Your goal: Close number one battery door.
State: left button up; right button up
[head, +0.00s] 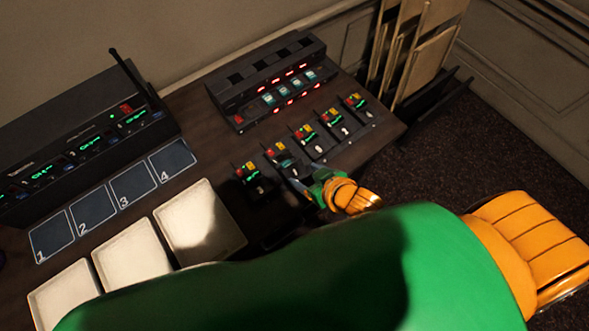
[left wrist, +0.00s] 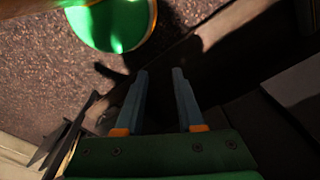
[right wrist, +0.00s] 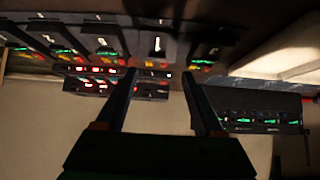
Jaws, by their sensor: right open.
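The black piece with a white number 1 (right wrist: 157,45) shows in the right wrist view, between and beyond my right fingertips. I cannot tell whether its battery door is open or shut. In the head view a row of small black devices (head: 312,146) with red, yellow and green parts stands at the desk's right. My right gripper (head: 291,170) is open at the second device from the near end, partly covering it. Its two spread fingers also show in the right wrist view (right wrist: 160,76), empty. My left gripper (left wrist: 160,72) is open and empty, seen only in the left wrist view.
A black charger rack (head: 268,82) stands behind the devices. A black receiver (head: 60,145) with an antenna is at the far left. Numbered blue pads (head: 92,213) and white trays (head: 130,252) lie before it. Folded chairs (head: 415,55) lean beyond the desk's right edge.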

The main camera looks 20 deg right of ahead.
aim_at(293, 167)
jog(key=x, duration=0.3)
jog(key=d+x, duration=0.1)
jog(key=x, duration=0.1)
jog(key=shift+w+f, duration=0.15)
jog(key=shift+w, duration=0.15)
jog(key=shift+w+a, duration=0.1)
jog(key=shift+a, duration=0.25)
jog(key=shift+c, duration=0.4)
jog(key=shift+d, duration=0.1)
grip_shut()
pick_arm(q)
jog(key=shift+w+d+f, duration=0.2)
jog(key=shift+d+f, duration=0.05)
jog(key=shift+d, duration=0.05)
